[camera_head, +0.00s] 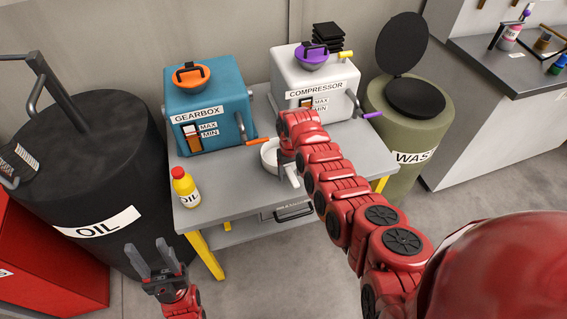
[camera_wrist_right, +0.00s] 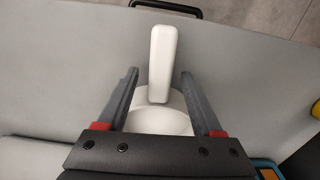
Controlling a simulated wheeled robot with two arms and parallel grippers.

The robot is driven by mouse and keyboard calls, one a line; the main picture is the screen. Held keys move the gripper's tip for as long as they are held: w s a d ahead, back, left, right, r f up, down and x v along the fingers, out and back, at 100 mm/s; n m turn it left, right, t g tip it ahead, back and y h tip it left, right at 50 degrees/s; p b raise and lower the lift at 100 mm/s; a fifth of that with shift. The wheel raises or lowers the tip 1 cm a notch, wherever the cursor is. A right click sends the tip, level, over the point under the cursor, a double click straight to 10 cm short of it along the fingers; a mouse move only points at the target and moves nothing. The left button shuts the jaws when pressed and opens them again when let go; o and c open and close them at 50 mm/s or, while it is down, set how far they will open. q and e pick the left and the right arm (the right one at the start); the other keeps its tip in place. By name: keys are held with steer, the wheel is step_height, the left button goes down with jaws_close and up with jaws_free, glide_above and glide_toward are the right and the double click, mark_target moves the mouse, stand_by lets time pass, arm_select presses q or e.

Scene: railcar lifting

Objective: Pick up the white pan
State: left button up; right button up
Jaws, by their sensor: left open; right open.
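The white pan (camera_head: 268,158) sits on the grey table between the gearbox and the compressor, partly hidden behind my right gripper. In the right wrist view the pan's bowl (camera_wrist_right: 158,122) and its white handle (camera_wrist_right: 162,62) show below the gripper. My right gripper (camera_wrist_right: 160,88) is open, with its fingers on either side of the handle's inner end and apart from it. In the head view my right gripper (camera_head: 285,160) is over the pan. My left gripper (camera_head: 152,262) is open and empty, in front of the table at the lower left.
The blue gearbox (camera_head: 208,110) and white compressor (camera_head: 313,85) stand at the table's (camera_head: 235,190) back. A yellow oil bottle (camera_head: 186,188) stands at its left front. A black oil drum (camera_head: 85,150) is left; a green waste bin (camera_head: 415,125) is right.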

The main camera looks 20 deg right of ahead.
steer(key=shift+f, duration=0.25)
jaws_close()
stand_by(0.4)
